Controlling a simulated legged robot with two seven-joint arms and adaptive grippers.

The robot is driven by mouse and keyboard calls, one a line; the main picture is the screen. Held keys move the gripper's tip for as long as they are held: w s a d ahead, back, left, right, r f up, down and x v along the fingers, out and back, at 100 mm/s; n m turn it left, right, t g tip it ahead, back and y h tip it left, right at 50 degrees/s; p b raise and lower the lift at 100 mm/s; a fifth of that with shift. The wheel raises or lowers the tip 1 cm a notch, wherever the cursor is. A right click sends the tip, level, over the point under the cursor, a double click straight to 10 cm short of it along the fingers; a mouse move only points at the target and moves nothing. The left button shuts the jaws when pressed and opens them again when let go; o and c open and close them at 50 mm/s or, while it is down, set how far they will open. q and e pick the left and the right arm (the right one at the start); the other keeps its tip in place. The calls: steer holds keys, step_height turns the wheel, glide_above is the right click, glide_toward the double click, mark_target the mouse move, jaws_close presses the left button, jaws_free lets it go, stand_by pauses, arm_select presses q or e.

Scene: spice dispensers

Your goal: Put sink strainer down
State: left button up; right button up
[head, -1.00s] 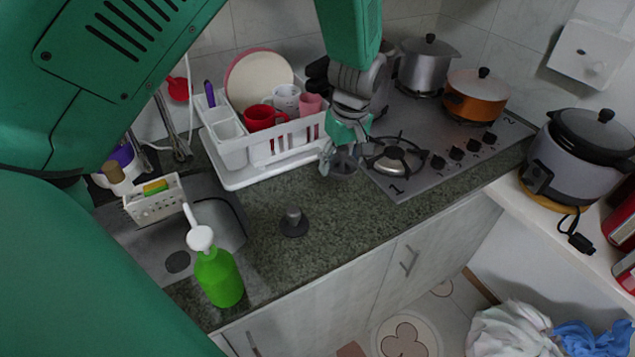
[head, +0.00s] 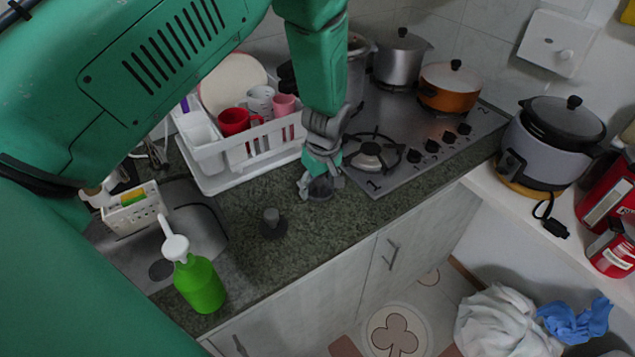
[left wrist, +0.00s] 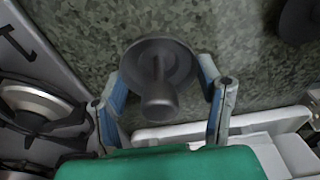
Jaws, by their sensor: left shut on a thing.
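My left gripper (head: 318,188) is shut on a dark grey sink strainer (head: 321,190) with a round disc and a stubby knob. They are at the counter between the dish rack and the stove. In the left wrist view the strainer (left wrist: 158,75) sits between the two fingers (left wrist: 163,95), which flank its disc. I cannot tell whether it touches the counter. A second, similar dark strainer (head: 272,224) stands knob-up on the counter to the left; part of a dark disc also shows in the left wrist view (left wrist: 298,20). My right gripper is not in view.
A white dish rack (head: 225,172) with cups and a plate is behind the gripper. A stove (head: 400,170) with pots is to the right. The sink (head: 200,228), a sponge holder (head: 135,210) and a green soap bottle (head: 200,285) are left. Granite counter (head: 330,225) in front is clear.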

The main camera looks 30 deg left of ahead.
mark_target(321, 178)
arm_select(q)
steer(key=shift+d, duration=0.2)
steer(key=shift+a+f, duration=0.15)
steer(key=shift+a, duration=0.05)
steer(key=o, duration=1)
steer(key=shift+a, duration=0.3)
steer(key=shift+o, duration=0.4)
steer(key=shift+a+f, duration=0.2)
steer(key=shift+a, duration=0.4)
steer(key=shift+d+r, duration=0.1)
steer(key=shift+r, duration=0.05)
steer(key=r, duration=0.2)
steer(key=d+r, duration=0.1)
steer(key=r, duration=0.2)
steer(key=d+r+b, duration=0.1)
steer(key=r, duration=0.2)
steer(key=shift+s+d, duration=0.1)
steer(key=shift+d, duration=0.15)
steer(key=r, duration=0.3)
steer(key=shift+s+a+r, duration=0.15)
steer(key=shift+a+r, duration=0.05)
steer(key=shift+a, duration=0.15)
steer(key=shift+a+r, duration=0.15)
steer(key=shift+r, duration=0.2)
steer(key=shift+d+r, duration=0.1)
steer(key=shift+d, duration=0.5)
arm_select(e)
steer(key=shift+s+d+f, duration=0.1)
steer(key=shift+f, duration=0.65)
